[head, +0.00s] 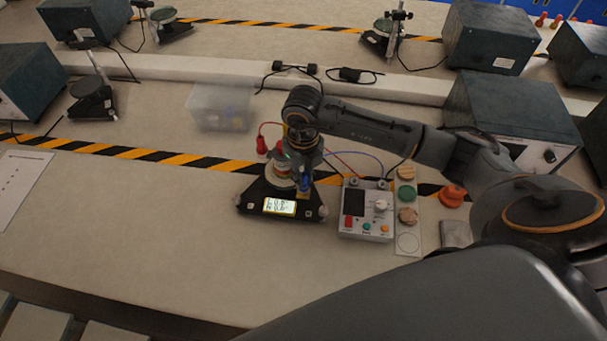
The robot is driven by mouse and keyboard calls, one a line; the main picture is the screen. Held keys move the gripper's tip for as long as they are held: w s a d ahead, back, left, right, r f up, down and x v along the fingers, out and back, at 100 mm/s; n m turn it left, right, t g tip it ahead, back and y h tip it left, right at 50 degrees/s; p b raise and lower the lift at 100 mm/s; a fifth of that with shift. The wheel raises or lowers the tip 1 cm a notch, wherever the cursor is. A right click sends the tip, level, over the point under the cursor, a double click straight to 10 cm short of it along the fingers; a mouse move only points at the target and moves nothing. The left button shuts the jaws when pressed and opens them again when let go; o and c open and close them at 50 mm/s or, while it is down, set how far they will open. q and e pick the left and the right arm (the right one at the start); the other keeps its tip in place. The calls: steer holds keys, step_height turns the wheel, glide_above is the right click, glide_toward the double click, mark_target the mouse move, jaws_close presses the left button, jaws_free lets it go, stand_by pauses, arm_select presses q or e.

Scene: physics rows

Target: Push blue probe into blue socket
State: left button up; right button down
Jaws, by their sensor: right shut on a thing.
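My right gripper (304,158) reaches down over the right side of a black three-cornered stand (258,193) with a lit yellow-framed display (279,206). It is shut on the blue probe (306,183), of which only a small blue part shows below the fingers. A blue cable (355,154) arcs from there to the grey control box (366,222). The blue socket is hidden or too small to make out, so I cannot tell whether the probe touches it. A red probe (262,146) shows at the stand's upper left. My left gripper is not in view.
Wooden and green discs (406,193) lie on a strip right of the control box, with an orange-red knob-like piece (453,195) beyond. A clear bin (220,106) stands behind, left. Dark instrument boxes (508,115) stand at right.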

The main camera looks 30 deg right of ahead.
steer(key=shift+f+b, duration=0.45)
steer(key=shift+f, duration=0.1)
steer(key=c, duration=1)
jaws_free()
steer(key=shift+r, duration=0.1)
steer(key=shift+r+p, duration=2.4)
steer(key=shift+r, duration=1.35)
steer(key=shift+f, duration=0.1)
